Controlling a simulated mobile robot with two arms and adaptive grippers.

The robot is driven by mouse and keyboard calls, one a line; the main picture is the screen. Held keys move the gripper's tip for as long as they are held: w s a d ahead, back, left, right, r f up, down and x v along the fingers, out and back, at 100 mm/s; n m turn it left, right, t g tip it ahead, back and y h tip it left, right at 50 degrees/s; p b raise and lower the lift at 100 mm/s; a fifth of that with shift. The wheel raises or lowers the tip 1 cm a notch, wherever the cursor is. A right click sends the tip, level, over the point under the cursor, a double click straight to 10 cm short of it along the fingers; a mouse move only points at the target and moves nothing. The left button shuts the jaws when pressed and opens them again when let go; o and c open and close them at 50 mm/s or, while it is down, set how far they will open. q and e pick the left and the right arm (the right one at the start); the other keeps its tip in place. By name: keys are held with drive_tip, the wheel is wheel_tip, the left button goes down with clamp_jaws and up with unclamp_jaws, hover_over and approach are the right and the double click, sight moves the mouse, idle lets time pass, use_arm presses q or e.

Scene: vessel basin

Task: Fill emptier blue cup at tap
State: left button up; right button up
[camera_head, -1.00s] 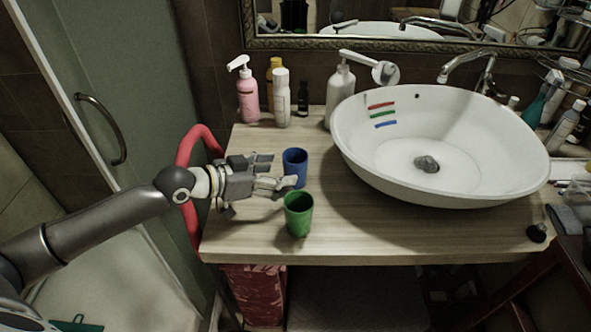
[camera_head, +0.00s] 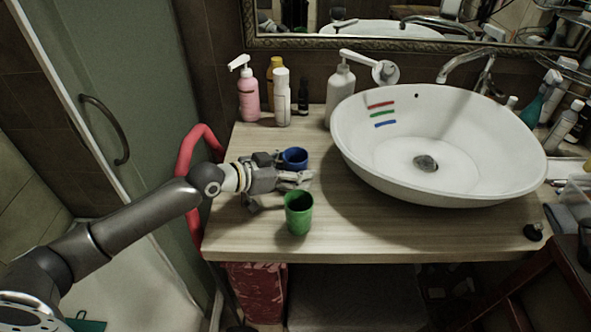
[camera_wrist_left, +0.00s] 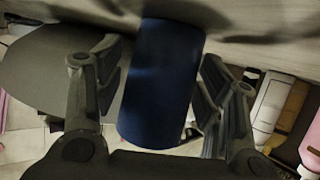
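The blue cup (camera_head: 295,155) stands on the wooden counter left of the basin. Its lower front is hidden by my left gripper. The green cup (camera_head: 299,213) stands upright just in front of it. My left gripper (camera_head: 286,172) is at the blue cup, with its fingers on either side. In the left wrist view, the blue cup (camera_wrist_left: 162,85) fills the space between the fingers of the gripper (camera_wrist_left: 160,75), and narrow gaps seem to show beside it. The tap (camera_head: 468,66) is over the back right of the basin. My right gripper is not in view.
The white basin (camera_head: 372,160) has red, green and blue marks inside its wall. A pink pump bottle (camera_head: 248,98), a white bottle (camera_head: 282,98) and a grey-white pump bottle (camera_head: 341,90) stand at the back.

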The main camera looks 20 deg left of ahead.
sight(285, 161)
use_arm(q)
drive_tip(key=c, duration=0.6)
drive_tip(key=shift+c, duration=0.2)
drive_tip(key=shift+r, duration=0.45)
wheel_tip(285, 161, up, 2)
drive_tip(key=shift+r+b, duration=0.25)
drive_tip(key=shift+b, duration=0.05)
drive_tip(key=s+d+r, duration=0.2)
drive_tip(key=s+r, duration=0.1)
drive_tip(key=s, duration=0.1)
drive_tip(key=s+d+r, duration=0.3)
drive_tip(key=s, duration=0.1)
drive_tip(key=s+d+r, duration=0.2)
drive_tip(key=s+r, duration=0.1)
drive_tip(key=s, duration=0.1)
drive_tip(key=shift+d+r, duration=0.2)
drive_tip(key=shift+r, duration=0.1)
